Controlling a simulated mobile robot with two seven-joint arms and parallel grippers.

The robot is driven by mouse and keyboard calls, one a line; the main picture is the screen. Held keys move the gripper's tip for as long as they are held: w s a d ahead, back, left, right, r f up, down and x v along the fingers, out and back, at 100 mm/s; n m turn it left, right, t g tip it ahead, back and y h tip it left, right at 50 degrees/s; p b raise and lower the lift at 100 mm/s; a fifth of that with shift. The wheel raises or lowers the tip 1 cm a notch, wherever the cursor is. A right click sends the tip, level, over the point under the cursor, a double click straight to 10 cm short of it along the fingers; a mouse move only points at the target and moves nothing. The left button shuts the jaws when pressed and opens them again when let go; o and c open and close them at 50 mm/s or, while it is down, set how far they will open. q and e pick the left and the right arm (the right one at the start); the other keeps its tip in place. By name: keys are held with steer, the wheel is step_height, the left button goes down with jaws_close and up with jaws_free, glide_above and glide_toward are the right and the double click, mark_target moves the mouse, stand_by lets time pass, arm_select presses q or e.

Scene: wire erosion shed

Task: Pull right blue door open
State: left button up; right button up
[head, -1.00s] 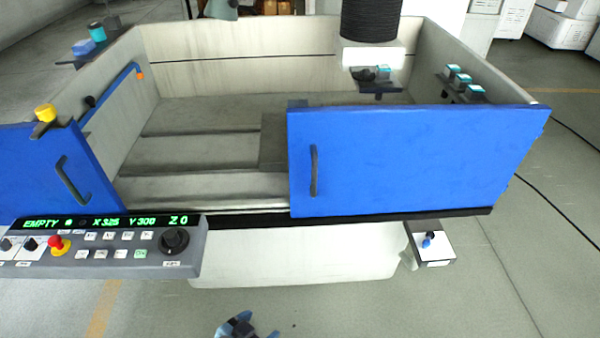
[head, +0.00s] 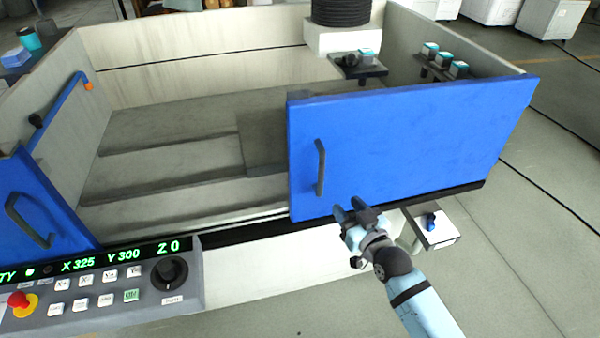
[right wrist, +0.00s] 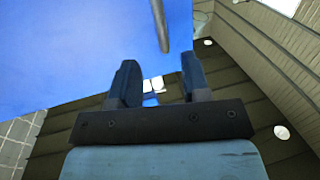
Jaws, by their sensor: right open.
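The right blue door (head: 410,145) covers the right part of the machine's front opening. Its dark upright handle (head: 320,167) is near the door's left edge. In the right wrist view the door (right wrist: 70,50) fills the upper left, and the handle (right wrist: 160,25) hangs at the top, beyond the fingers. My right gripper (head: 356,210) is in front of the door's lower edge, below and right of the handle. In the right wrist view its fingers (right wrist: 157,85) are apart with nothing between them. My left gripper is not in view.
The left blue door (head: 45,205) with its own handle is at the left. The control panel (head: 110,285) with knobs and buttons juts out in front at lower left. A small white box (head: 435,232) stands below the right door. The open floor at lower right is clear.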

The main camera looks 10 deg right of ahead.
mark_target(323, 175)
steer(key=p+x, duration=0.1)
steer(key=x, duration=1.2)
steer(key=shift+w, duration=0.15)
steer(key=shift+c, duration=0.4)
jaws_close()
